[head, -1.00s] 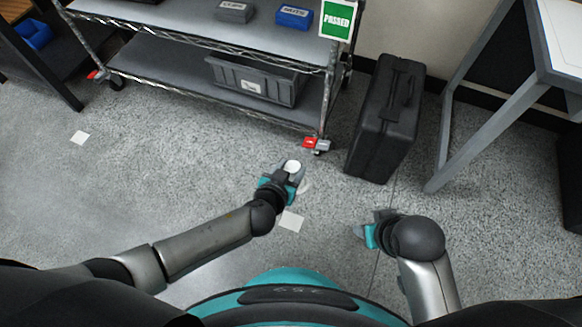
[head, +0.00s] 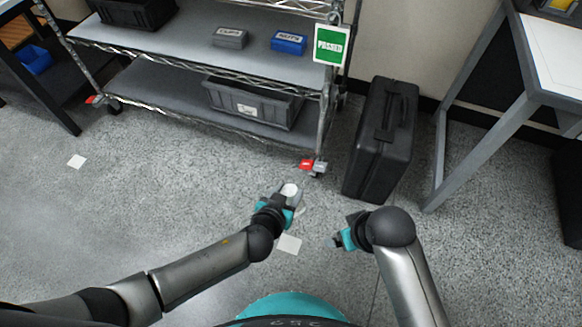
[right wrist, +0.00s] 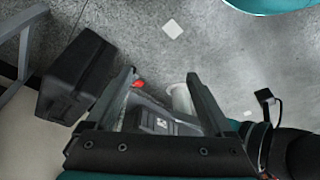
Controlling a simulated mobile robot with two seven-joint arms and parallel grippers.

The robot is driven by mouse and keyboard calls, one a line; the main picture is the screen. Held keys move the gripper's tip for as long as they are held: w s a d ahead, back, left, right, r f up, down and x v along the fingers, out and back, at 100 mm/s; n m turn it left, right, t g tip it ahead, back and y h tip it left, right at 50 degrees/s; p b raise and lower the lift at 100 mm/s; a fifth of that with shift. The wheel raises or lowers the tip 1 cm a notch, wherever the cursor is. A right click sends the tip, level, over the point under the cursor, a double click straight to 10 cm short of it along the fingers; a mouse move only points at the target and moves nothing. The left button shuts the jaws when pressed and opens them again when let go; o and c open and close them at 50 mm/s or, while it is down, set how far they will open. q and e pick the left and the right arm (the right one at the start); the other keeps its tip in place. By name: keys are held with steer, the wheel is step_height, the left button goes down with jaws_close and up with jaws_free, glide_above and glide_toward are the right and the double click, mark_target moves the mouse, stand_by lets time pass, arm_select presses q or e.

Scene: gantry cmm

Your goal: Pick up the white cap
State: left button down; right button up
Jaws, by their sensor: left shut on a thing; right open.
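The white cap (head: 289,189) is held at the tip of my left gripper (head: 287,192) in the head view, above the floor. The left gripper is shut on it, and its fingers hide part of its sides. My right gripper (head: 341,240) is a short way to the right and nearer to me, empty. In the right wrist view its two fingers (right wrist: 160,88) are spread apart. A pale rounded thing (right wrist: 182,100) shows between them farther off; I cannot tell for sure whether it is the cap.
A wire-edged cart (head: 180,97) stands ahead, with a grey bin (head: 252,104), a blue box (head: 289,43) and a green PASSED sign (head: 331,45). A black case (head: 382,140) stands right of it. A grey-legged table (head: 480,130) is at the right.

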steer(key=w+a+n+g, duration=0.2)
steer(key=w+a+n, duration=0.2)
steer(key=w+a, duration=0.15)
steer(key=n+g+h, duration=0.1)
steer(key=n+g, duration=0.1)
steer(key=n, duration=0.3)
glide_toward(291, 191)
steer(key=shift+a+r, duration=0.1)
steer(key=shift+r, duration=0.35)
steer(key=shift+s+a+f, duration=0.1)
steer(key=shift+s+f, duration=0.05)
steer(key=shift+f, duration=2.85)
steer(key=shift+s+f, duration=0.15)
steer(key=shift+f, duration=2.85)
steer(key=shift+c, duration=0.3)
